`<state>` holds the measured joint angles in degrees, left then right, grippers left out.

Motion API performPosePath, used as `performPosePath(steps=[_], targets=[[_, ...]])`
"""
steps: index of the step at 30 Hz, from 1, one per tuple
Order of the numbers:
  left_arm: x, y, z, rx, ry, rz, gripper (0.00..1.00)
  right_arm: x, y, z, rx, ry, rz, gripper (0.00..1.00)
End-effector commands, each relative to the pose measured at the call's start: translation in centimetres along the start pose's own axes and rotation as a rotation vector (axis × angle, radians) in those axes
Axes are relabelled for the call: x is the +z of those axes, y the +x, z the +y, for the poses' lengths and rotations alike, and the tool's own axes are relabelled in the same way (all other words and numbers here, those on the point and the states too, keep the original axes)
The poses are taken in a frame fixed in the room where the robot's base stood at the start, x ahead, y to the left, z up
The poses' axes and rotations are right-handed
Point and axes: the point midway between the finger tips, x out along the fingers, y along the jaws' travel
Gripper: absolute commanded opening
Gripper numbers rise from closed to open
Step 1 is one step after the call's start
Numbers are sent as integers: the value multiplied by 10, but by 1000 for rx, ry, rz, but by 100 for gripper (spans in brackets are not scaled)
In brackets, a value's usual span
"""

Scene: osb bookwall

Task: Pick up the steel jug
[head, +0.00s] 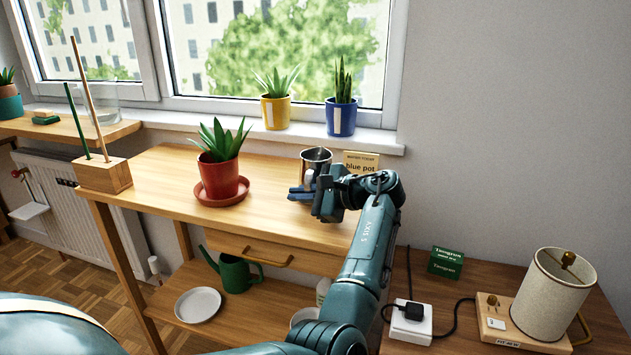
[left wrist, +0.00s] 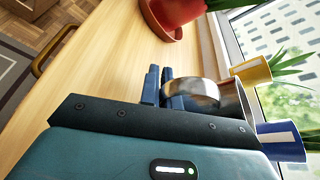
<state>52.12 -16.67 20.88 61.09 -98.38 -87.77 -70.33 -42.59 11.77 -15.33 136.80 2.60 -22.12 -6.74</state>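The steel jug (head: 316,158) stands upright near the back of the wooden table (head: 270,215), below the window sill. Its body also shows in the left wrist view (left wrist: 234,100), partly covered by its curved handle (left wrist: 203,92). My left gripper (head: 302,193) is level with the jug's lower part, in front of it on the handle side. In the left wrist view its dark blue fingers (left wrist: 160,86) stand close together beside the handle. I cannot tell whether the handle strap is between them. The jug's lower part is hidden by the gripper. My right gripper is out of view.
A potted plant in a red pot (head: 220,178) on a saucer stands left of the jug. A small yellow card (head: 361,161) reading "blue pot" stands right behind it. Yellow (head: 276,113) and blue (head: 341,118) pots stand on the sill. A lamp (head: 548,297) stands lower right.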

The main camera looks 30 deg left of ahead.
Motion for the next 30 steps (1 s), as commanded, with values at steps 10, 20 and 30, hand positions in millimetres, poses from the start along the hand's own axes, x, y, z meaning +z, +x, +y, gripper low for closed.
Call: performPosePath(steps=[10,20,30], targets=[[2,-1,-3,-4,-7,-2,0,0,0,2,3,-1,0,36],[13,-5,-11,-3,-8,-2,0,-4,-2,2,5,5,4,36],[38,-16,-32,-4,-9,-3,0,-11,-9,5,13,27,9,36]])
